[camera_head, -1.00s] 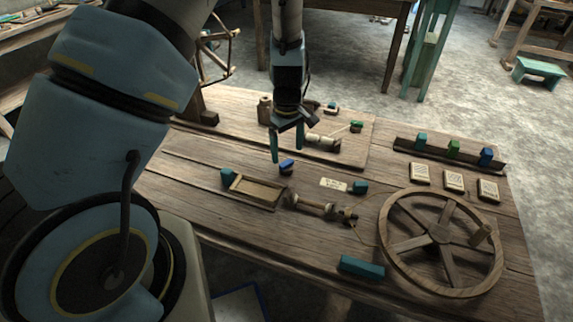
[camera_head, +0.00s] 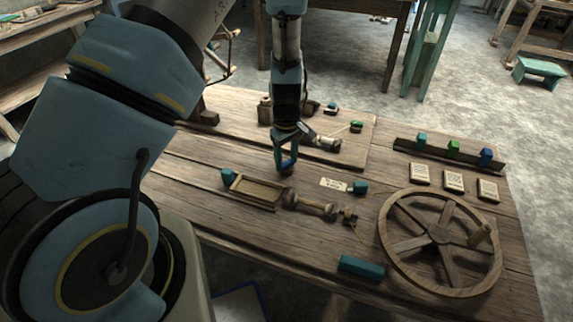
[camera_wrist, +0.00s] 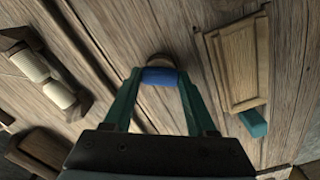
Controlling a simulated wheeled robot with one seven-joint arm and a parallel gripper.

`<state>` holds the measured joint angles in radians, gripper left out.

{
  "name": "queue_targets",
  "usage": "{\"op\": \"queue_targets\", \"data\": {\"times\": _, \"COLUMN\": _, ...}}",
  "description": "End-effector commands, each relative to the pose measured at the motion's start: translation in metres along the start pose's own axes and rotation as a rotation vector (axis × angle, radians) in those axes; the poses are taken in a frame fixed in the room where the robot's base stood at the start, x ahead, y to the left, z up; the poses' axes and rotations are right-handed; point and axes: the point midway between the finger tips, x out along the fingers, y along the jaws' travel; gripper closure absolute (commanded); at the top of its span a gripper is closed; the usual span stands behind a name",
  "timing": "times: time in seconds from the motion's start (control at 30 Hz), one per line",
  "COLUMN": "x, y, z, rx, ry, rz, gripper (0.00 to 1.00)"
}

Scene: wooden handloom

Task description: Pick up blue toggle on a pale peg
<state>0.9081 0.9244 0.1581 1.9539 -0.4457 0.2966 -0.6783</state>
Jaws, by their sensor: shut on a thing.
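The blue toggle (camera_wrist: 160,76) shows in the wrist view as a short blue bar between the tips of my gripper (camera_wrist: 160,84). I cannot tell whether the toggle has left the table.
A shallow wooden tray (camera_head: 254,190) with a teal block lies beside the gripper. A spindle (camera_head: 318,208), a label card (camera_head: 333,184) and a large spoked wheel (camera_head: 440,243) lie to the right. A rack (camera_head: 450,156) with coloured toggles stands at the back right.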

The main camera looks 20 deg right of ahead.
Motion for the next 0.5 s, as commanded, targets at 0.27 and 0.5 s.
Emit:
{"op": "queue_targets", "data": {"times": 0.27, "x": -0.0001, "y": 0.0, "z": 0.0, "rx": 0.0, "ry": 0.0, "rz": 0.0, "gripper": 0.86}}
{"op": "queue_targets", "data": {"times": 0.5, "x": -0.0001, "y": 0.0, "z": 0.0, "rx": 0.0, "ry": 0.0, "rz": 0.0, "gripper": 1.0}}
